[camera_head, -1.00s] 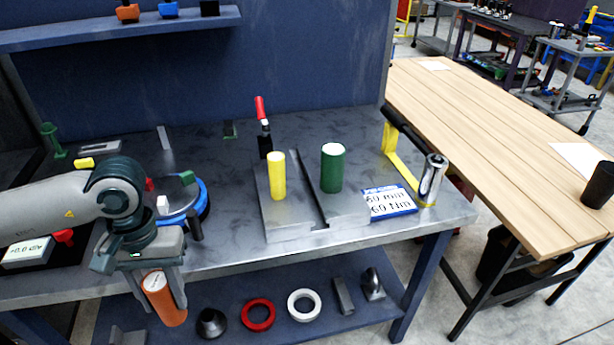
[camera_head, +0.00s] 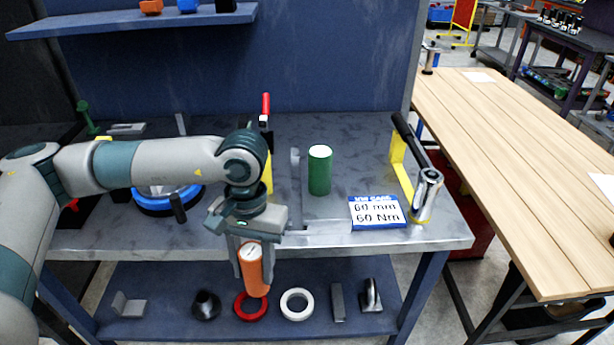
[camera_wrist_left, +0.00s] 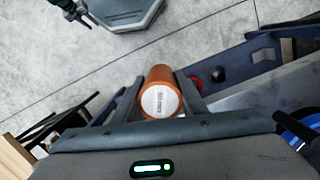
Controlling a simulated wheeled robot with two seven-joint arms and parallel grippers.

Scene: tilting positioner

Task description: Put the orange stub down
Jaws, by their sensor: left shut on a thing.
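The orange stub (camera_head: 256,272) is a short cylinder with a pale top. My left gripper (camera_head: 252,268) is shut on it and holds it almost upright, slightly tilted, in front of the bench's front edge. In the left wrist view the orange stub (camera_wrist_left: 160,92) sits between the two fingers, its labelled white end facing the camera. My right gripper is not in view.
A green cylinder (camera_head: 320,170) stands on the metal bench (camera_head: 350,240). A blue-white sign (camera_head: 376,213) and a yellow clamp-like tool (camera_head: 402,180) are at right. The lower shelf (camera_head: 180,325) holds rings.

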